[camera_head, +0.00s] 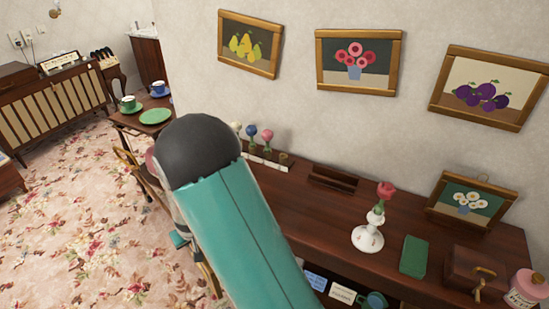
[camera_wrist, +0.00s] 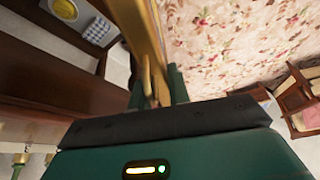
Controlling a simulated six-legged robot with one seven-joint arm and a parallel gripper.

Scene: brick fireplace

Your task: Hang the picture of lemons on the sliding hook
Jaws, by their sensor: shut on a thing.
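My gripper (camera_wrist: 158,88) is at the centre of the wrist view, with its dark green fingers shut on a gold-brown wooden picture frame (camera_wrist: 140,28). The frame shows nearly edge-on and runs up out of the top of that view. Its picture face is turned away, so I cannot see lemons on it. In the head view my teal arm reaches down the middle and hides most of the gripper and of what it holds. I cannot make out the sliding hook in either view.
Pictures of pears (camera_head: 249,45), red flowers (camera_head: 357,60) and plums (camera_head: 489,90) hang on the wall. A daisy picture (camera_head: 471,203) leans on the sideboard (camera_head: 315,207), near a rose in a white vase (camera_head: 368,234), a green box (camera_head: 413,257) and a pink bottle (camera_head: 526,290). Floral carpet (camera_head: 90,225) lies open at left.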

